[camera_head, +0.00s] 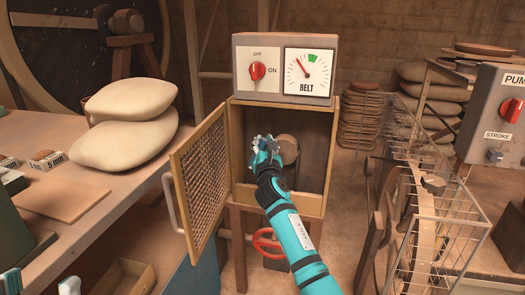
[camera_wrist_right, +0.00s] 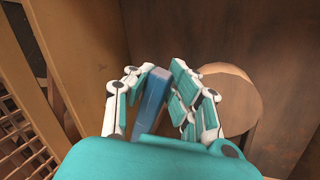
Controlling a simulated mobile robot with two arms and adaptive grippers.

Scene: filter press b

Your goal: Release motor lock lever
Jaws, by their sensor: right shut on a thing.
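The lock lever (camera_wrist_right: 152,100) is a blue bar inside the open cabinet (camera_head: 266,195). In the right wrist view it lies between the fingers of my right gripper (camera_wrist_right: 154,84), which is shut on it. In the head view my right gripper (camera_head: 265,146) reaches through the cabinet opening and hides the lever. A round, tan-faced drum (camera_head: 286,147), probably the motor, sits just behind and to the right of the gripper; it also shows in the wrist view (camera_wrist_right: 230,95). Two fingertips of my left gripper (camera_head: 40,284) show apart at the lower left edge.
The mesh door (camera_head: 203,172) stands swung open to the left. A belt panel (camera_head: 285,68) with a red knob and gauge sits on top. A red handwheel (camera_head: 266,241) is below. A bench (camera_head: 75,190) with pale sacks stands left, a wire rack (camera_head: 450,235) right.

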